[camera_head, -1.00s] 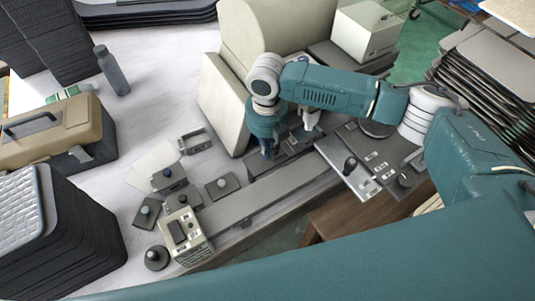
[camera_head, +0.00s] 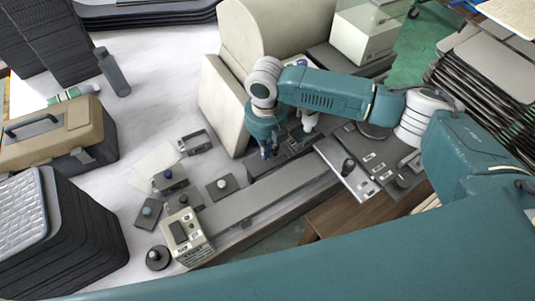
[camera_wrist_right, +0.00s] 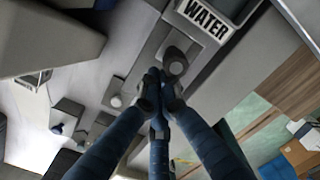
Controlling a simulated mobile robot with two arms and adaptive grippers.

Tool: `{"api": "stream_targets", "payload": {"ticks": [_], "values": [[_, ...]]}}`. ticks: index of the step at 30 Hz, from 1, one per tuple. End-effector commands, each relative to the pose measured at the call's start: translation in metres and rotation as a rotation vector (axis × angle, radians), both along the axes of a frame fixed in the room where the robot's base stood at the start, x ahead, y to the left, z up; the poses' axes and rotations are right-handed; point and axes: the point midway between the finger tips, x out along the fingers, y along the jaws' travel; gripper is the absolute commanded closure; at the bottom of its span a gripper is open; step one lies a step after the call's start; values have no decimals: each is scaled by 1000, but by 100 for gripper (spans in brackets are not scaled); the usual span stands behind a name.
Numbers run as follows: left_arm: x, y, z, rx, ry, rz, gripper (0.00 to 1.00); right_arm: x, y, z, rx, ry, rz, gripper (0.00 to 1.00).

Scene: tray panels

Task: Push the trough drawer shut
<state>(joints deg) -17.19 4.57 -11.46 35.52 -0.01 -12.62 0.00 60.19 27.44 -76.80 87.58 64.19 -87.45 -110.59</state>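My right gripper (camera_head: 267,152) points down at the back end of a long grey panel strip (camera_head: 270,200) in the head view. In the right wrist view its blue fingers (camera_wrist_right: 160,92) are drawn together at the dark tips, with nothing visible between them. A dark round knob (camera_wrist_right: 175,62) on a grey plate shows just beyond the tips; whether they touch it I cannot tell. A box labelled WATER (camera_wrist_right: 212,18) stands beyond the knob. Which part is the trough drawer, and how far it is out, I cannot tell; the gripper covers part of that area. My left gripper is not in view.
A cream box with a dark switch (camera_head: 186,236) stands at the strip's near end. Several small dark blocks with knobs lie left of it. A tan toolbox (camera_head: 60,135) and a stack of trays (camera_head: 60,240) stand at the left. A cream housing (camera_head: 222,105) rises beside the gripper.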

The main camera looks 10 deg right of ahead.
Motion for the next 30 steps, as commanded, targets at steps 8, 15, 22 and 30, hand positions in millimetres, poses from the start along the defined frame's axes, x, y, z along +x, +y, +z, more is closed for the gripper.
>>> {"api": "stream_targets", "payload": {"ticks": [8, 15, 22, 30], "values": [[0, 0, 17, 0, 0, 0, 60, 7, -8, 19, -11, -14, -19, 100], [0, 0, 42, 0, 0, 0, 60, 7, -8, 44, -12, -13, -19, 100], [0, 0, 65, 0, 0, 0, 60, 7, -8, 66, -12, -13, -19, 100], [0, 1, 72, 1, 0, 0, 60, 3, -5, 71, -9, -7, -11, 100]]}}
